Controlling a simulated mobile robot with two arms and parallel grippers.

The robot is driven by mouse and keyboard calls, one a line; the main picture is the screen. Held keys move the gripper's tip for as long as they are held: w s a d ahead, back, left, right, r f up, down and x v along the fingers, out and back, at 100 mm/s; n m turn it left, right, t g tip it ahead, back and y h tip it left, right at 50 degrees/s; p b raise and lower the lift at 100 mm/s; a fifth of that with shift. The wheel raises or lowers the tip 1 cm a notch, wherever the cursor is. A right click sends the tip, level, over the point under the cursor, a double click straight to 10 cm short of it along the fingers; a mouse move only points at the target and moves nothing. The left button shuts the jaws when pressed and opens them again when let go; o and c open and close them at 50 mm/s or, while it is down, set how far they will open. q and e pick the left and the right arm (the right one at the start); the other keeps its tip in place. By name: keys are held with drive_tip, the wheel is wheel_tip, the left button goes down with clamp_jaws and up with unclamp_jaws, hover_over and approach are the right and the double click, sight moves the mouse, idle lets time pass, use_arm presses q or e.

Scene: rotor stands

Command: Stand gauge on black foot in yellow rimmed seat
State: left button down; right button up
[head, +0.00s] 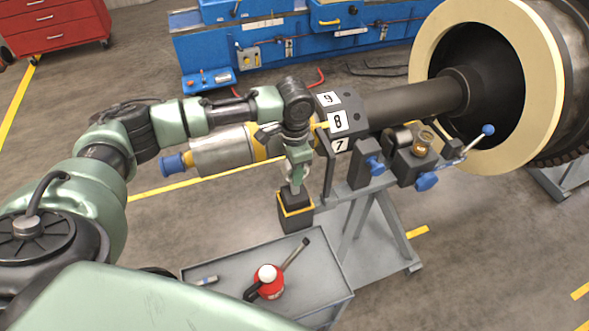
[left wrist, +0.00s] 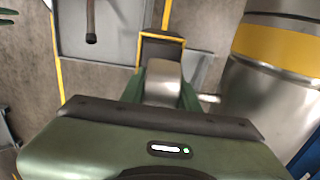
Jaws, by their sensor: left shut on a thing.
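My left gripper (head: 298,165) points down and is shut on the gauge, whose pale grey body (left wrist: 163,78) shows between the green fingers in the left wrist view. In the head view the gauge's black foot (head: 292,195) shows below the fingers. The black seat with the yellow rim (head: 296,211) is directly beneath, and the foot overlaps its opening. The seat also shows in the left wrist view (left wrist: 161,37), partly hidden by the gauge. I cannot tell whether the foot touches the seat's bottom.
A grey cart top (head: 225,290) holds a red container (head: 268,284) and a dark-handled tool (head: 297,253). A grey stand (head: 385,240) with clamps and numbered blocks is right of the gripper. A silver cylinder (head: 222,152) lies behind the arm. A large rotor (head: 530,80) fills the upper right.

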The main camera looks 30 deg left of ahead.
use_arm(q)
drive_tip(key=c, duration=1)
unclamp_jaws()
drive_tip(key=shift+c, duration=0.2)
wheel_tip(320, 180, up, 11)
drive_tip(key=b, duration=0.3)
drive_tip(key=shift+r, duration=0.65)
